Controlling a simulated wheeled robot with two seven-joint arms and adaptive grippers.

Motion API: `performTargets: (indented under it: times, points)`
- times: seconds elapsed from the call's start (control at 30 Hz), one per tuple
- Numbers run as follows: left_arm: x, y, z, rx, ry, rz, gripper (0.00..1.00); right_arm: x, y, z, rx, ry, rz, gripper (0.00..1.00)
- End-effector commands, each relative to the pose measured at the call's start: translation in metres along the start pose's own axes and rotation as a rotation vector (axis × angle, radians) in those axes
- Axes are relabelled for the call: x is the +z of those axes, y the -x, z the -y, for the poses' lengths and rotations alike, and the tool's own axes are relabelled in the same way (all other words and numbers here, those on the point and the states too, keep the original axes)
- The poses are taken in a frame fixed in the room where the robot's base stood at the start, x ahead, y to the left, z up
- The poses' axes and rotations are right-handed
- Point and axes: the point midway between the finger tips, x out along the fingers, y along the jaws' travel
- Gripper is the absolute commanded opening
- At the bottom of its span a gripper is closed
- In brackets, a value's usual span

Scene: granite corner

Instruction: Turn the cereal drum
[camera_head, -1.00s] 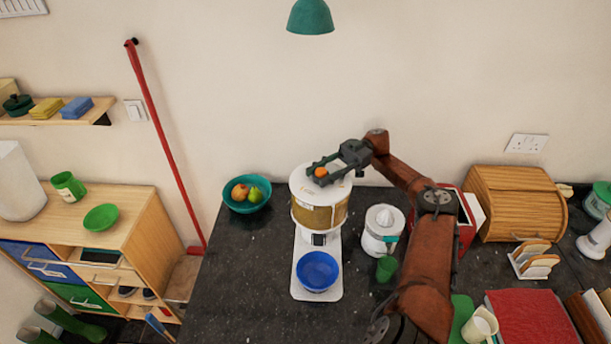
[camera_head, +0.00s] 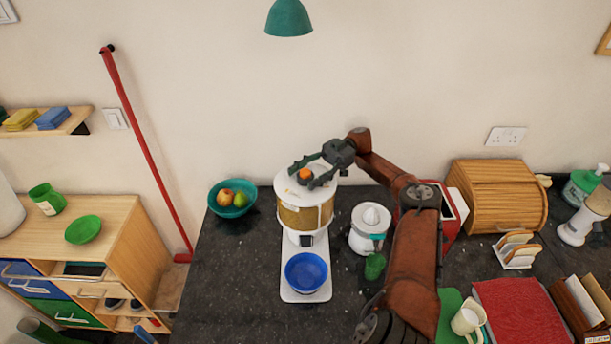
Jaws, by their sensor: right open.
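The cereal drum (camera_head: 306,217) is a golden-filled cylinder with a white lid and an orange knob (camera_head: 305,174) on top. It sits on a white stand (camera_head: 306,294) on the dark counter. A blue bowl (camera_head: 306,270) rests on the stand's base below the drum. My right gripper (camera_head: 307,177) is open at the lid, with its fingers on either side of the orange knob. I cannot tell whether the fingers touch the knob. My left gripper is not in view.
A teal fruit bowl (camera_head: 232,208) stands left of the drum. A white juicer (camera_head: 369,228) and a green cup (camera_head: 374,266) stand close to its right, beside my right arm. A teal lamp (camera_head: 289,18) hangs above. The counter's front left is clear.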

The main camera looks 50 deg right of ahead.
Motion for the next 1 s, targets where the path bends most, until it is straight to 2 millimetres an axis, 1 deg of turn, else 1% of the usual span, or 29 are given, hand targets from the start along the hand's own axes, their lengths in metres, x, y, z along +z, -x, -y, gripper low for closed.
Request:
performTargets:
  times: [0.17,0.4,0.6,0.73,1.0]
  points:
    - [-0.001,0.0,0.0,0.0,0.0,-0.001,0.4,-0.021,0.0,0.0,-0.001,0.004,0.002,0.54]
    - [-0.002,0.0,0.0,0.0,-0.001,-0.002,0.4,-0.067,0.0,0.0,0.0,0.004,0.002,0.54]
    - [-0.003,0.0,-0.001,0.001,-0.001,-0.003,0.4,-0.092,0.0,0.0,0.0,0.003,0.0,0.54]
    - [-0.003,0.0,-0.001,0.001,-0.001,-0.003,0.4,-0.099,0.001,0.0,0.0,0.001,0.0,0.54]
    - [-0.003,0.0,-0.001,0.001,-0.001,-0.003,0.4,-0.099,0.0,0.0,0.0,0.001,0.0,0.54]
